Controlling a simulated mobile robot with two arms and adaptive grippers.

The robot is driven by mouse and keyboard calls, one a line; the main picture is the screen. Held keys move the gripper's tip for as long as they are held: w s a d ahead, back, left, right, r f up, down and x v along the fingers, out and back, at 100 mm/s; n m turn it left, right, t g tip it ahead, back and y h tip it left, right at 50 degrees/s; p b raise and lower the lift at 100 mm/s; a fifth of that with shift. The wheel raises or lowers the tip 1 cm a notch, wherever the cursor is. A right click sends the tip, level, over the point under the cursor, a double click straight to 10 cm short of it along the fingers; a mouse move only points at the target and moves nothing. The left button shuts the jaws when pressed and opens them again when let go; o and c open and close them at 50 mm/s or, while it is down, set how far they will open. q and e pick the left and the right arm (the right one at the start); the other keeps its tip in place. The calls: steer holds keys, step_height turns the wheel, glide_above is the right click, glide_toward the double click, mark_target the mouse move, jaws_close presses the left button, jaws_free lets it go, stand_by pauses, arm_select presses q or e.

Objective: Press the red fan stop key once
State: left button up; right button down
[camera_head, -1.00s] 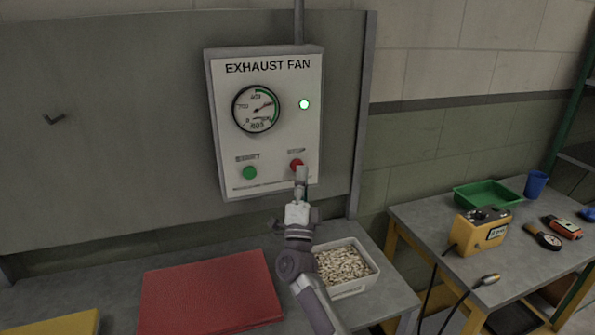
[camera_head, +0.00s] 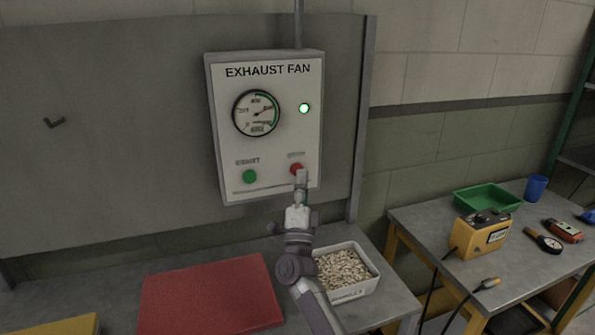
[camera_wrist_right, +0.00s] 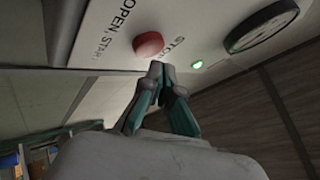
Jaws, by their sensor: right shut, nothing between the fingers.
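The red stop key (camera_head: 296,168) sits at the lower right of the white exhaust fan panel (camera_head: 215,110), under a small label. It also shows in the right wrist view (camera_wrist_right: 148,44), just beyond and left of the fingertips. My right gripper (camera_head: 301,174) is shut and empty, its tips just below the key and partly overlapping it in the head view. In the right wrist view the closed tips (camera_wrist_right: 156,68) appear apart from the key. The green key (camera_head: 250,176) is at the panel's lower left. A green lamp (camera_head: 304,108) is lit. My left gripper is not in view.
A dial gauge (camera_head: 256,112) is on the panel. Below are a red mat (camera_head: 210,293) and a white bin of small pale pieces (camera_head: 371,273). The right table (camera_head: 420,222) holds a green tray (camera_head: 487,198), yellow device (camera_head: 483,233) and blue cup (camera_head: 536,186).

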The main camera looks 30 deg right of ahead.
stand_by(0.3)
steer(key=shift+w+b, duration=0.35)
steer(key=shift+w, duration=0.1)
steer(key=shift+w+d+b, duration=0.15)
steer(key=shift+w+b, duration=0.15)
steer(key=shift+b, duration=0.05)
stand_by(0.5)
steer(key=shift+s, duration=0.15)
steer(key=shift+s+a+p, duration=0.2)
steer(key=shift+s+p, duration=0.25)
steer(key=shift+s, duration=0.2)
